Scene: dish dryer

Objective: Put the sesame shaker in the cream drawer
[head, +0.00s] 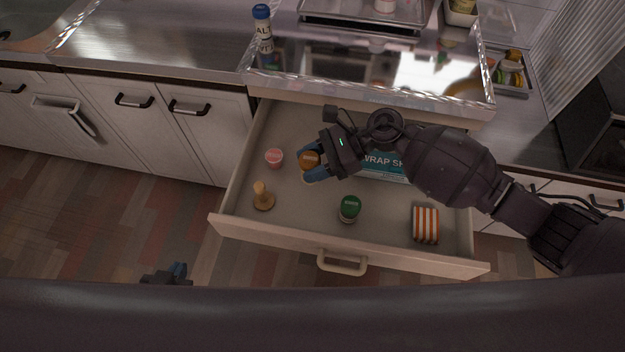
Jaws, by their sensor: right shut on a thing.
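The cream drawer (300,225) is pulled open below the counter, with several things on its floor. My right gripper (309,168) reaches into it from the right and is shut on a small shaker with a brown-orange cap (309,158), apparently the sesame shaker. The fingers and the hand hide most of its body. It is over the left-middle of the drawer; I cannot tell whether its base touches the floor. My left gripper (172,275) is low at the left, outside the drawer, mostly cut off by my own body, and its opening is unclear.
In the drawer are a pink cup (274,157), a wooden stamp-like piece (263,197), a green-capped shaker (349,208), an orange-striped box (426,224) and a blue wrap box (385,165) partly behind my arm. A salt shaker (263,28) stands on the counter above.

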